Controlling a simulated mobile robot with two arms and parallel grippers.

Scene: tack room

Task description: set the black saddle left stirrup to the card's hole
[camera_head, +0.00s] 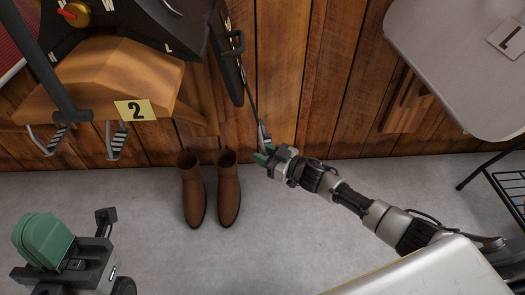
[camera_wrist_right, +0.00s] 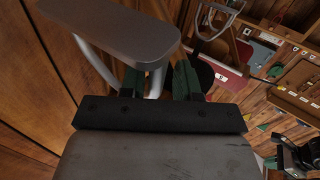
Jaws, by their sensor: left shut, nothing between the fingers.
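My right gripper (camera_head: 266,154) is at that stirrup. In the right wrist view its green fingers (camera_wrist_right: 160,82) stand apart, with the stirrup's grey tread (camera_wrist_right: 112,28) and metal side close to them; contact is unclear. My left gripper (camera_head: 45,240) is shut and empty at the lower left. I cannot make out any strap holes.
A yellow card marked 2 (camera_head: 135,110) is on the rack. Two more stirrups (camera_head: 117,142) hang below it. Brown boots (camera_head: 210,188) stand on the floor by the plank wall. A pale grey rounded object (camera_head: 465,60) with a white card (camera_head: 508,38) is at upper right. The middle floor is clear.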

